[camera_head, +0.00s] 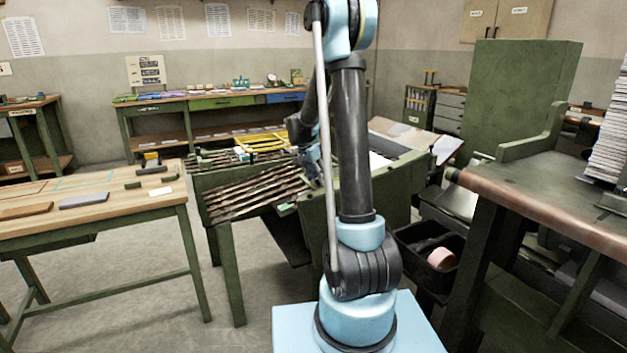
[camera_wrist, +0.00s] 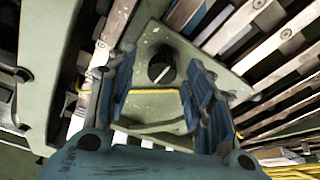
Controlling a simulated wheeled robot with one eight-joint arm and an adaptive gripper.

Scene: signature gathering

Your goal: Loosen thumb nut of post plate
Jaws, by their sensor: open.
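The thumb nut (camera_wrist: 161,68) is a dark round knob with a lighter bar across its top, seen in the wrist view. It sits on a worn pale green plate (camera_wrist: 150,106), which looks like the post plate. My gripper (camera_wrist: 162,82) is open, with one blue-padded finger to the left of the nut and one to the right. Clear gaps show on both sides, and I cannot tell the remaining height above it. In the head view my gripper (camera_head: 311,168) is over the green bench, partly behind my own arm; the nut cannot be made out there.
Long slats with bolts (camera_wrist: 262,40) run beside the plate on the right. The green bench (camera_head: 238,184) carries several dark bars. Open floor lies between the left table and the green bench.

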